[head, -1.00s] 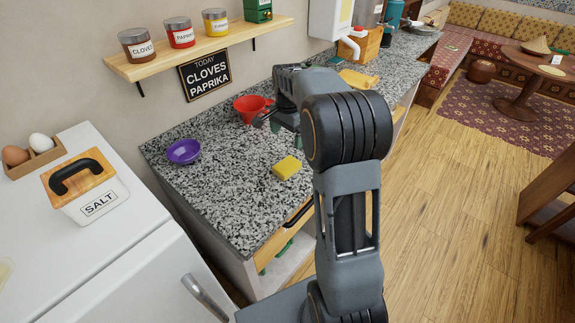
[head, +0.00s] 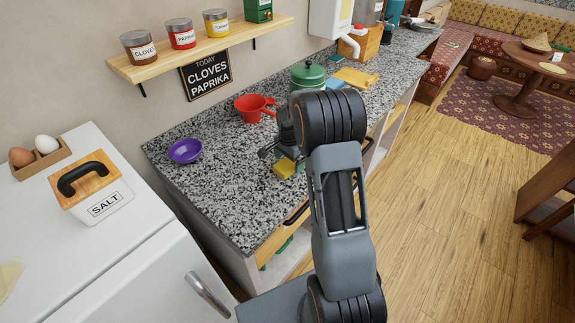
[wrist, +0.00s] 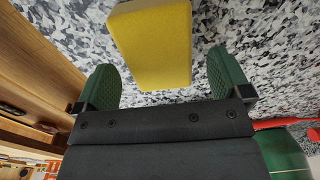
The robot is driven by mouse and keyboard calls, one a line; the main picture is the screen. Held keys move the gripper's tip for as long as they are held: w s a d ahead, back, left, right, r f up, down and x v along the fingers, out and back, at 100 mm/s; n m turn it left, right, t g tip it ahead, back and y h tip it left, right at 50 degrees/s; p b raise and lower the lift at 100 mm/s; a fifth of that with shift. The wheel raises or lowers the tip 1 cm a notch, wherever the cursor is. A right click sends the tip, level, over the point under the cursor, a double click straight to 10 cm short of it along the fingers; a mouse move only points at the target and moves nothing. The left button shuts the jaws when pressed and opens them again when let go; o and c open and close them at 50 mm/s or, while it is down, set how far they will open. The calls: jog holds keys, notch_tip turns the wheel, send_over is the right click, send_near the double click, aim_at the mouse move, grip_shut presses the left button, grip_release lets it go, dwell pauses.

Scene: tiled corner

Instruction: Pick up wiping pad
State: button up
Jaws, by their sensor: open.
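The wiping pad (head: 285,168) is a yellow block lying on the speckled granite counter near its front edge. In the head view my gripper (head: 276,153) is right at the pad and hides part of it. In the wrist view the pad (wrist: 153,45) lies beyond and between the two green fingertips of my gripper (wrist: 160,88). The fingers are open, with a gap on each side of the pad. I cannot tell how high the fingers are above the counter.
A purple bowl (head: 185,151) stands left on the counter (head: 215,195). A red funnel-like cup (head: 252,107) and a green lidded pot (head: 307,75) stand behind my gripper. A yellow cloth or board (head: 355,78) lies farther back. The counter between the bowl and pad is clear.

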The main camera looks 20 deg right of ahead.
jog(key=shift+f, duration=0.85)
jog(key=c, duration=1)
jog(key=shift+r, duration=0.1)
jog(key=shift+r, duration=0.4)
jog(key=r, duration=0.1)
jog(key=r+b, duration=0.1)
jog(key=shift+s+a+r, duration=0.15)
jog(key=shift+s+r, duration=0.05)
jog(key=shift+r, duration=0.15)
jog(key=s+a+r+b, duration=0.3)
jog(key=s+a+r, duration=0.2)
jog(key=s+r, duration=0.4)
jog(key=s, duration=0.3)
jog(key=shift+s+a+r, duration=0.15)
jog(key=shift+a+r, duration=0.05)
jog(key=shift+a, duration=0.2)
